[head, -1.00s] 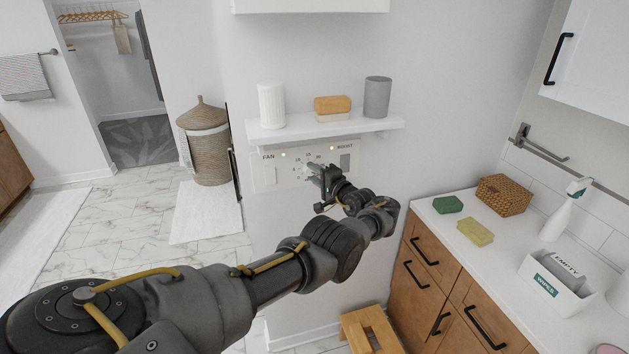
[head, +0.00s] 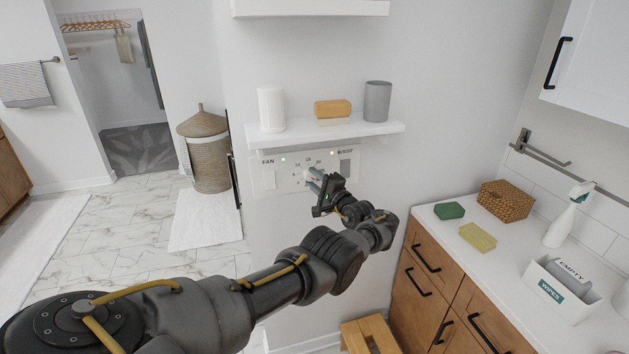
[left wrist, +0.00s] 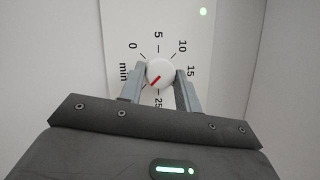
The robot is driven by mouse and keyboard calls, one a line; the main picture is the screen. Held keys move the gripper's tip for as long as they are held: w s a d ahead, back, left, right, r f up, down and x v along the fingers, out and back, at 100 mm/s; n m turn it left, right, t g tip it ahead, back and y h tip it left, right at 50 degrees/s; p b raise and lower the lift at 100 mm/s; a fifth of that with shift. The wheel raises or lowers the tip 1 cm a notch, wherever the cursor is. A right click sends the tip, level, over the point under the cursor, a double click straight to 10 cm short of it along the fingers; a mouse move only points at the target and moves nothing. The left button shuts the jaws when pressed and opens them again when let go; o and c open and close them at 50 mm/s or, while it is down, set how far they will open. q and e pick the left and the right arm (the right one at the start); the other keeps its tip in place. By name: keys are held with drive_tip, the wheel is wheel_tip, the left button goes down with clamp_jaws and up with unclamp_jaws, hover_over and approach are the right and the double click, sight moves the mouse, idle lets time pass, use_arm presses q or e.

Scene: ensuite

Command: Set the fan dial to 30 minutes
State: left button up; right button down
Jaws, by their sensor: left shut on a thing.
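The fan dial (left wrist: 160,72) is a round white knob on a white wall panel (head: 344,181) marked FAN and BOOST. My left gripper (left wrist: 158,84) is shut on the dial, one finger on each side. The dial's red mark points to the lower left in the left wrist view, between "min" and 25. The label there is hidden by the left-hand finger. The 0, 5, 10, 15 and 25 labels show around the knob. In the head view my left gripper (head: 316,184) reaches the panel and mostly covers the dial. My right gripper is not in view.
A white shelf (head: 325,131) with a white cup, a soap bar and a grey cup sits just above the panel. A counter (head: 455,215) stands to the right, with a wooden stool (head: 368,335) below.

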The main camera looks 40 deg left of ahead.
use_arm(q)
drive_tip(key=o, duration=1)
drive_tip(key=shift+p+v, duration=0.6)
drive_tip(key=shift+v, duration=4.75)
drive_tip(key=shift+r, duration=0.1)
